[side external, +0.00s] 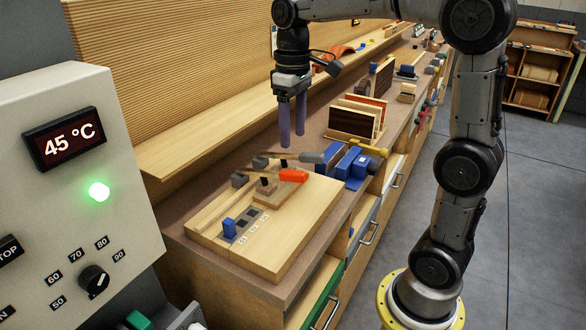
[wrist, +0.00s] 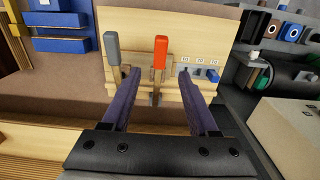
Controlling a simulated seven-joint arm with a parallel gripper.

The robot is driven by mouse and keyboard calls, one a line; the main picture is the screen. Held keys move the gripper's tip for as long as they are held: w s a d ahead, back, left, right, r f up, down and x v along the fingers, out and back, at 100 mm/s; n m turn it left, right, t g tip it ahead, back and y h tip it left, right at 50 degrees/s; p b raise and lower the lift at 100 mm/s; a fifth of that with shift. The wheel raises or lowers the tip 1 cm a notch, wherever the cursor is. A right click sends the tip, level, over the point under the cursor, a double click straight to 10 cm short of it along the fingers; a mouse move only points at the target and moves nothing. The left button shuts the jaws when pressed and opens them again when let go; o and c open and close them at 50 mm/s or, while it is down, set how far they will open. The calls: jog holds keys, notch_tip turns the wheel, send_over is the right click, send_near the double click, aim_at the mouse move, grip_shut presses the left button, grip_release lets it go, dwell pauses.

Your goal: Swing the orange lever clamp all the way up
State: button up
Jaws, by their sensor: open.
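The orange lever clamp (side external: 293,175) lies low and roughly level over the wooden board (side external: 325,205), its orange handle pointing right in the side view. In the wrist view the orange handle (wrist: 160,52) shows between my fingers, farther off. A grey-handled lever clamp (side external: 308,157) lies beside it and also shows in the wrist view (wrist: 112,47). My gripper (side external: 292,140) is open and empty, pointing down above and behind the clamps, with its purple fingers apart. In the wrist view my gripper (wrist: 168,75) appears to touch neither handle.
A blue block (side external: 229,228) sits by numbered slots on the board. Blue clamps (side external: 350,163) and a rack of veneer sheets (side external: 354,117) stand farther along the bench. A control panel (side external: 75,180) reading 45 °C is at left. Air above the board's front is clear.

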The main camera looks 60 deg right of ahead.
aim_at(293, 172)
notch_tip(293, 172, down, 10)
jog(key=shift+r, duration=0.1)
dwell(0.4)
grip_shut()
dwell(1.2)
